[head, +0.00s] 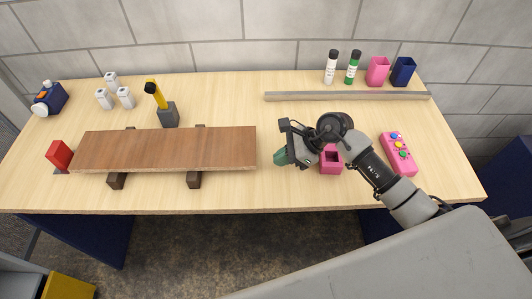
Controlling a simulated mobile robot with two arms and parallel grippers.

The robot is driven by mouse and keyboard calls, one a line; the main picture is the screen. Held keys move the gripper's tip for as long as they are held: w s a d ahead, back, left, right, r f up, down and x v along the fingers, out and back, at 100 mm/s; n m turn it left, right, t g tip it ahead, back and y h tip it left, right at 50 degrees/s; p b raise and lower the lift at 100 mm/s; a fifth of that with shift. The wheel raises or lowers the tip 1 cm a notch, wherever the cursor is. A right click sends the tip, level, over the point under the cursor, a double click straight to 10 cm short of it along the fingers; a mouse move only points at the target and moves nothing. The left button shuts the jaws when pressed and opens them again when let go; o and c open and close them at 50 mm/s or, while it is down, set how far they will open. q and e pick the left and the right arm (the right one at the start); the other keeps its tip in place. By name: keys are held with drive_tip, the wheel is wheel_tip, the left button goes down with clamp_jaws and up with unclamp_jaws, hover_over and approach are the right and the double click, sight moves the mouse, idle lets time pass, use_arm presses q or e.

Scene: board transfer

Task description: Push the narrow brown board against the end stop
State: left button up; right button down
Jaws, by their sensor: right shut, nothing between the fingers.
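The narrow brown board (165,148) lies flat across two dark supports (194,180) on the table. The red end stop (60,153) stands at the board's left end. The board's left end is very close to it, and I cannot tell whether they touch. My right gripper (281,157) is shut and empty, just to the right of the board's right end, with a small gap between them. My left gripper is not in view.
A pink square holder (331,160) sits beside my right gripper, and a pink button box (398,154) is farther right. A grey bar (347,96) lies behind. A yellow-handled tool in a grey block (168,115) stands behind the board.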

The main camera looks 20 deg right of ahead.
sight(238, 163)
drive_tip(key=a, duration=0.1)
drive_tip(key=a+p, duration=0.1)
drive_tip(key=shift+w+a+r, duration=0.1)
drive_tip(key=shift+w+a, duration=0.25)
drive_tip(key=shift+w+a+p, duration=0.2)
drive_tip(key=shift+a+p, duration=0.25)
drive_tip(key=shift+a, duration=0.2)
drive_tip(key=shift+f, duration=0.2)
drive_tip(key=shift+a, duration=0.1)
drive_tip(key=a+b, duration=0.1)
drive_tip(key=a, duration=0.1)
drive_tip(key=w+a+b, duration=0.1)
drive_tip(key=a, duration=0.1)
drive_tip(key=a+b, duration=0.1)
drive_tip(key=a, duration=0.1)
drive_tip(key=shift+w, duration=0.35)
drive_tip(key=shift+s, duration=0.1)
drive_tip(key=shift+f, duration=0.15)
